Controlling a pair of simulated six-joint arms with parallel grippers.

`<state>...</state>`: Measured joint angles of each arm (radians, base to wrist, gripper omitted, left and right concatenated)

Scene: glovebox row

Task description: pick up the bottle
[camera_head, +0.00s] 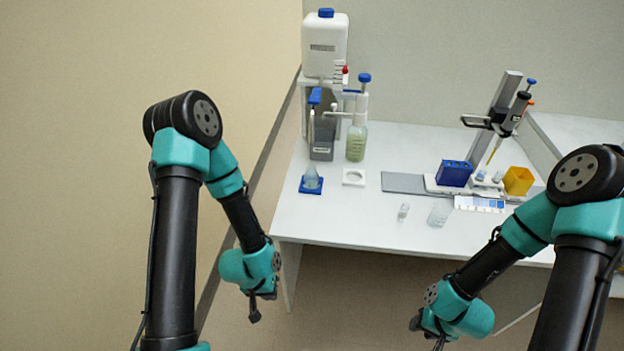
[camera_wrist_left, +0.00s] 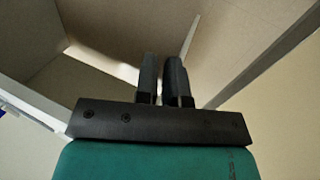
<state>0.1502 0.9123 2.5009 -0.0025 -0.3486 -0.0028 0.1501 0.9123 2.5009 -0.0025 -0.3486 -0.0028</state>
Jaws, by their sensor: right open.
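A clear bottle (camera_head: 356,142) with pale green liquid and a blue-topped dispenser stands upright at the back left of the white bench. A large white container with a blue cap (camera_head: 325,45) stands higher, behind it. I cannot tell from the view which one the task means. My left gripper (camera_head: 254,312) hangs off the bench's front left, well away from both. In the left wrist view its two dark fingers (camera_wrist_left: 162,78) are close together with a narrow gap and nothing visible between them. My right gripper (camera_head: 427,335) is open and low in front of the bench, far from the bottles.
A flask on a blue pad (camera_head: 311,182), a white ring holder (camera_head: 353,177), a small vial (camera_head: 403,212) and a clear beaker (camera_head: 439,214) stand on the bench (camera_head: 335,217). A blue box (camera_head: 454,173), yellow box (camera_head: 518,181) and pipette stand (camera_head: 497,110) are at right.

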